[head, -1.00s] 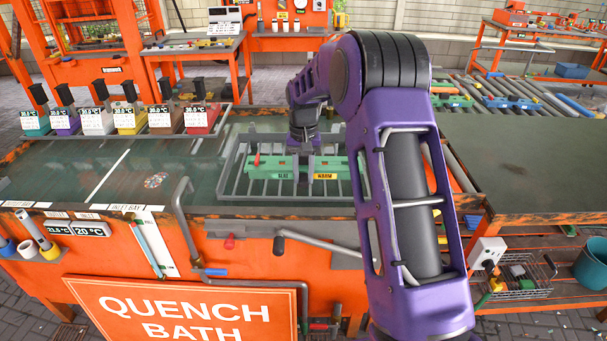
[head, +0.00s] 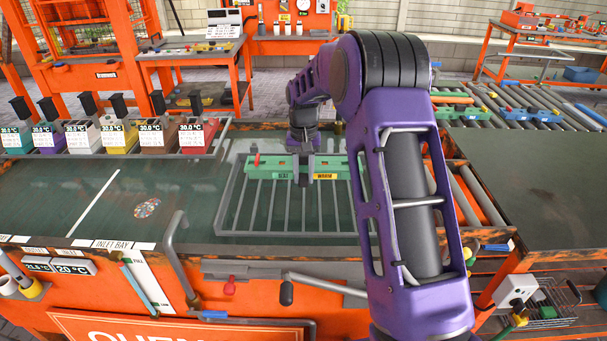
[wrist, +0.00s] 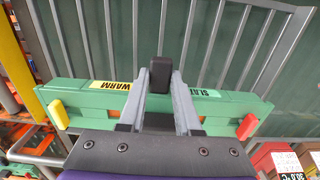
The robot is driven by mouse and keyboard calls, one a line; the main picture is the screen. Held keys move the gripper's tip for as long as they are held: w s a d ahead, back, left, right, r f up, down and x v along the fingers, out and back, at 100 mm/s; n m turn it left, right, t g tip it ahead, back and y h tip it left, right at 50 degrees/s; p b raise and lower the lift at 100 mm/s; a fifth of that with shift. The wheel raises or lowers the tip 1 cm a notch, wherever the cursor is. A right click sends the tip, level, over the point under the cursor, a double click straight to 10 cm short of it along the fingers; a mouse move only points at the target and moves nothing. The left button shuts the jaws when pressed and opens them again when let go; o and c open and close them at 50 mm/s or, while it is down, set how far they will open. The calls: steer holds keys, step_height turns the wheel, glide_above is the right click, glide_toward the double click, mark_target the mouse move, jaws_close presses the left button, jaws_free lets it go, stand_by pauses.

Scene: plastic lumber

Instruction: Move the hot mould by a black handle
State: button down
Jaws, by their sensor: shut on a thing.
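The mould (head: 262,172) is a long green bar with a "SLAT" label and a yellow "WARM" label. It lies crosswise over the far end of a grey barred rack (head: 222,210); I cannot tell whether it touches the bars. My gripper (head: 303,176) is at the mould's middle. In the wrist view my gripper (wrist: 161,82) is shut on the upright black handle (wrist: 161,68). The handle's lower part is hidden.
The rack sits in the dark quench bath (head: 60,190). A roller conveyor (head: 500,105) lies beyond at right. A bare dark table (head: 540,185) is at right. The rack's near part is empty.

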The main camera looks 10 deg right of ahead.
steer(key=shift+s+b, duration=0.1)
steer(key=shift+b, duration=0.25)
steer(key=b, duration=0.4)
glide_above(304, 206)
steer(key=shift+f, duration=3.2)
steer(key=shift+f, duration=0.7)
steer(key=c, duration=0.6)
jaws_free()
steer(key=o, duration=0.5)
steer(key=shift+s+f, duration=0.1)
steer(key=shift+f, duration=0.05)
steer(key=shift+r, duration=0.2)
steer(key=shift+r+p, duration=2.35)
steer(key=shift+r, duration=1.05)
